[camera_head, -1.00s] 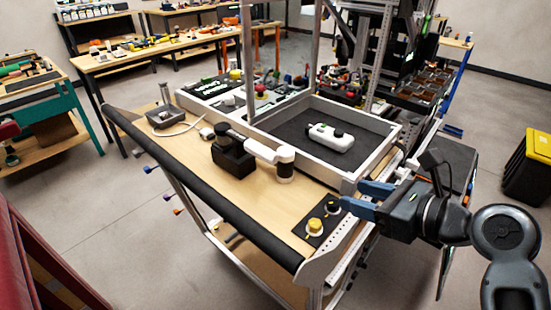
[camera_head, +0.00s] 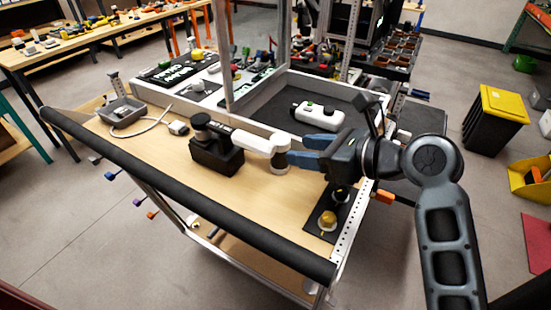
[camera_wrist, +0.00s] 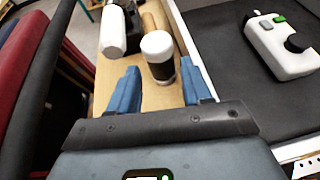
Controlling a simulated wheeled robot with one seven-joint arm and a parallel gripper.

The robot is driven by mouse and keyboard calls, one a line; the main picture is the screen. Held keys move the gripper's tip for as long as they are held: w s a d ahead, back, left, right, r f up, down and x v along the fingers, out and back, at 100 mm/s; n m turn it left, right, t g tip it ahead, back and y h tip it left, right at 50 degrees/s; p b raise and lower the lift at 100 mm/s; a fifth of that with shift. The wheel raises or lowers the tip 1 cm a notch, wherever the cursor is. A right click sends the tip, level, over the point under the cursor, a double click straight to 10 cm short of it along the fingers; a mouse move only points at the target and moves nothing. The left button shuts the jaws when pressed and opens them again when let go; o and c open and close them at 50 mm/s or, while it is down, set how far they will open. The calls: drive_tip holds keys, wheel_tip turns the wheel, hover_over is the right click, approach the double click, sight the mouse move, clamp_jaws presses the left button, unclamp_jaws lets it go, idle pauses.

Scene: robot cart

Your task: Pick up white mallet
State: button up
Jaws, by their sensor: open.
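The white mallet (camera_head: 255,143) lies across a black block (camera_head: 217,157) on the wooden cart top. My gripper (camera_head: 297,149) has two blue fingers, open and empty, just right of that end. In the wrist view, a white-topped cylinder with a dark band (camera_wrist: 158,52) stands just beyond and between the fingertips (camera_wrist: 160,72). I cannot tell whether a finger touches it. A white rounded part (camera_wrist: 112,34) shows to its left.
A framed dark tray (camera_head: 355,98) holding a white device (camera_head: 317,115) sits behind my gripper. A dark plate with yellow and black knobs (camera_head: 328,220) lies in front. A grey box with a cable (camera_head: 122,112) is at left. The front wooden surface (camera_head: 255,195) is clear.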

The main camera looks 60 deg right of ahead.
sight(289, 148)
drive_tip(key=shift+x, duration=2.65)
drive_tip(key=shift+a+f, duration=0.1)
drive_tip(key=shift+c, duration=0.5)
drive_tip(key=shift+s, duration=0.1)
clamp_jaws()
drive_tip(key=shift+r+p, duration=0.4)
drive_tip(key=shift+p, duration=0.65)
drive_tip(key=shift+f, duration=0.2)
drive_tip(key=shift+t+b, duration=0.3)
drive_tip(key=shift+b, duration=0.1)
